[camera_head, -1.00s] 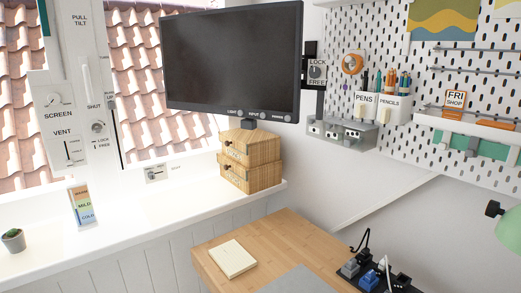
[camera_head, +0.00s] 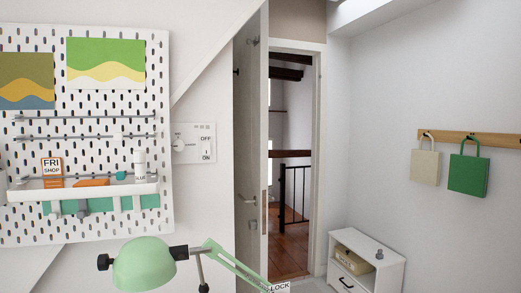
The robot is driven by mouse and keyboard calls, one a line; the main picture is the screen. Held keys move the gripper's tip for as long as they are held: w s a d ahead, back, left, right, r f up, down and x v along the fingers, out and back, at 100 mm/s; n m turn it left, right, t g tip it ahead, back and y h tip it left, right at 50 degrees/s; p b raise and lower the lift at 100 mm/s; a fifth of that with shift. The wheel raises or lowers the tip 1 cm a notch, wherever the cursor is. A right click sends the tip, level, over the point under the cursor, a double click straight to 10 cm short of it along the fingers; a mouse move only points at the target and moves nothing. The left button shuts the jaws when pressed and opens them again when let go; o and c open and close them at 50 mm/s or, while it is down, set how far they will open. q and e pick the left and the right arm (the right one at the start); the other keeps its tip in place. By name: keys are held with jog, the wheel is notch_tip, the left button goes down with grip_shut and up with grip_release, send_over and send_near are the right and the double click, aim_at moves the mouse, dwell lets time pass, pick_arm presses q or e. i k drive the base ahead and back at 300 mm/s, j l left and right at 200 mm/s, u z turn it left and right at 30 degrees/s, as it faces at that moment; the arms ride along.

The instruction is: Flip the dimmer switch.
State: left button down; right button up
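A pale wall plate (camera_head: 193,130) is on the white wall between the pegboard and the door. It has a round dial (camera_head: 180,145) with a pointer on its left. On its right is a small switch (camera_head: 207,148) between the labels OFF above and ON below. The switch is too small to tell which way it is set. Neither of my grippers is in view.
A green desk lamp (camera_head: 145,264) stands in front, below the plate. The pegboard (camera_head: 88,118) with a shelf is on the left. A grey door (camera_head: 250,160) stands open. A white cabinet (camera_head: 366,265) is at the lower right.

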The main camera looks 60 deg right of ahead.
aim_at(206, 145)
jog(key=z, duration=1.5)
